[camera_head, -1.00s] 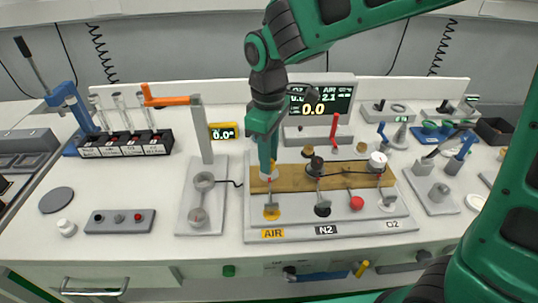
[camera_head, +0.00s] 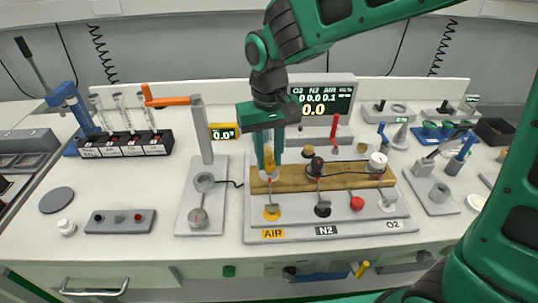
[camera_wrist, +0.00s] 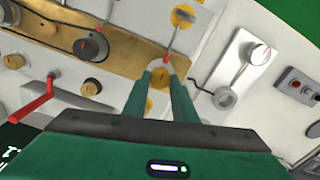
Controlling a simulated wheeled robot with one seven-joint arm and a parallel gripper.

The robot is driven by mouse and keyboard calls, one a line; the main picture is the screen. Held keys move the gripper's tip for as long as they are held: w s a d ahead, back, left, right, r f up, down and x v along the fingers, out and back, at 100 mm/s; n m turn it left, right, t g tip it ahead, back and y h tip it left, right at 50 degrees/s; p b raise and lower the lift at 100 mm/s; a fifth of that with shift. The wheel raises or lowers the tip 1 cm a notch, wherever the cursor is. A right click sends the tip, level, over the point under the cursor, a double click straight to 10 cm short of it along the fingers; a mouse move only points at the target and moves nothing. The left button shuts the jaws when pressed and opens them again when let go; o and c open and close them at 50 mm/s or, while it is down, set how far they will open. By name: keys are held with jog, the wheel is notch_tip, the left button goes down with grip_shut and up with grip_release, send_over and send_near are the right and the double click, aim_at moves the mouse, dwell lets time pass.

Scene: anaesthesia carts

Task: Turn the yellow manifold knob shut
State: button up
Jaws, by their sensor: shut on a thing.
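The yellow manifold knob (camera_head: 269,161) stands at the left end of the wooden manifold board (camera_head: 340,179), behind the yellow AIR outlet (camera_head: 272,213). My gripper (camera_head: 270,167) points down over it, with one finger on each side, shut on the knob. In the wrist view the two fingertips (camera_wrist: 160,74) close around the knob's pale round base, with a little yellow showing between them. The fingers hide much of the knob. The display (camera_head: 318,100) behind shows O2, N2 and AIR readings; AIR looks like 0.1.
A black knob (camera_head: 317,166) and a white knob (camera_head: 378,161) stand further right on the board. A red lever (camera_head: 334,128) rises behind it. A grey post with an orange handle (camera_head: 172,101) stands left of my gripper.

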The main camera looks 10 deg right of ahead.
aim_at(270, 161)
jog(key=shift+w+r+m, duration=0.1)
jog(key=shift+w+m, duration=0.1)
jog(key=shift+m, duration=0.4)
jog(key=o, duration=1)
jog(key=shift+o, duration=0.2)
jog(key=shift+s, duration=0.1)
notch_tip(270, 161, up, 11)
jog(key=shift+f, duration=0.2)
jog(key=shift+d, duration=0.1)
